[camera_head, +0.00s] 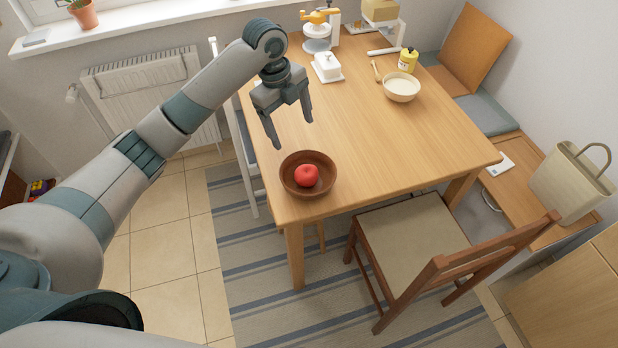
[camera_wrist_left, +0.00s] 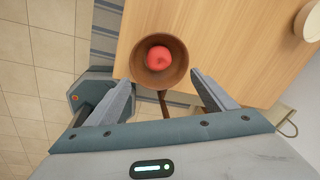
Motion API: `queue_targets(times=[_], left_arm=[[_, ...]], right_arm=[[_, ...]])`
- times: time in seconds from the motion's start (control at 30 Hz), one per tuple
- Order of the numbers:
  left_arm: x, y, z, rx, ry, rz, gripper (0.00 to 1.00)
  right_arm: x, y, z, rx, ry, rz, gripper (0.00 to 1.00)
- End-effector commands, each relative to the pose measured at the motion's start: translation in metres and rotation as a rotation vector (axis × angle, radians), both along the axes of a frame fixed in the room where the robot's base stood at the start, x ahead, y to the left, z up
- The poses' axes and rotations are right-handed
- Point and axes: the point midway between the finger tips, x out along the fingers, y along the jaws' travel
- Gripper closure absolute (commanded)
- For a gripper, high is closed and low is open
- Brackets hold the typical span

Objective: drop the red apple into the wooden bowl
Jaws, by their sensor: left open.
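The red apple (camera_head: 306,176) lies inside the brown wooden bowl (camera_head: 288,188), which stands near the table's front left corner. In the left wrist view the apple (camera_wrist_left: 159,58) sits inside the bowl (camera_wrist_left: 176,78), seen from above. My left gripper (camera_head: 292,132) is open and empty, above the table and behind the bowl, apart from both. Its two fingers (camera_wrist_left: 164,97) show spread apart in the left wrist view. My right gripper is not in view.
The wooden table (camera_head: 400,150) has clear room in its middle. A cream bowl (camera_head: 402,88), a yellow bottle (camera_head: 408,60) and a white butter dish (camera_head: 327,68) stand farther back. A chair (camera_head: 410,245) is at the table's front side.

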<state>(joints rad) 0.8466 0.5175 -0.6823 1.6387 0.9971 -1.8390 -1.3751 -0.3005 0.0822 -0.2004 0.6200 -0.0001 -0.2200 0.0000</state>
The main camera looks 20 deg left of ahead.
Motion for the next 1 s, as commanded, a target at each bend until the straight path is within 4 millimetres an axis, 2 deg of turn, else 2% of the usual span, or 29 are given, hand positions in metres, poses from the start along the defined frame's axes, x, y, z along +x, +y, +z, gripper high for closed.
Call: queue_targets(times=[0.1,0.3,1.0], left_arm=[[0.0,0.002,0.013,0.0,-0.002,-0.001,0.23],[-0.001,0.004,0.024,0.001,0.0,0.0,0.23],[-0.002,0.004,0.024,0.0,0.0,0.0,0.23]], right_arm=[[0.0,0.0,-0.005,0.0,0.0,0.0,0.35],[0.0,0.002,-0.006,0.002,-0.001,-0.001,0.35],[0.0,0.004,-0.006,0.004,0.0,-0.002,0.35]])
